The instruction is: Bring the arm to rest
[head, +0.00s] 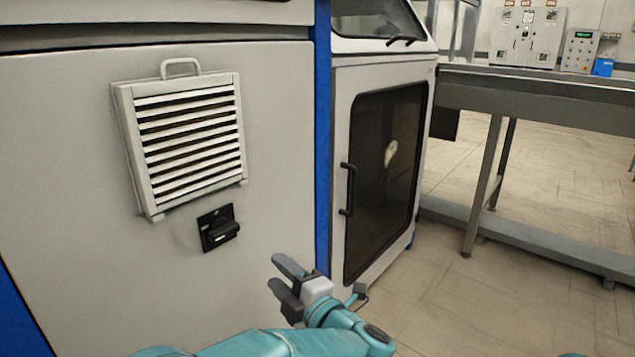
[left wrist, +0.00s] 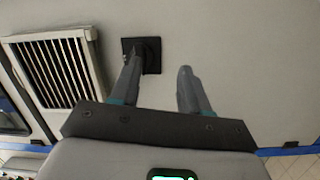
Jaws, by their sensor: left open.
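My left gripper (head: 279,277) is at the bottom middle of the head view, in front of the grey machine panel (head: 60,160). Its fingers are apart with nothing between them. In the left wrist view the open fingers (left wrist: 158,85) point at the panel, and the left finger overlaps the black rotary switch (left wrist: 150,55) in the picture. In the head view the switch (head: 218,228) is up and left of the gripper, and the gripper looks apart from it. Its handle lies roughly level. My right gripper is in neither view.
A louvred vent (head: 190,140) with a top handle sits above the switch. Right of a blue post (head: 322,130) is a dark-windowed door with a black handle (head: 347,190). A grey conveyor (head: 540,95) stands farther right. Floor (head: 470,310) is open at the lower right.

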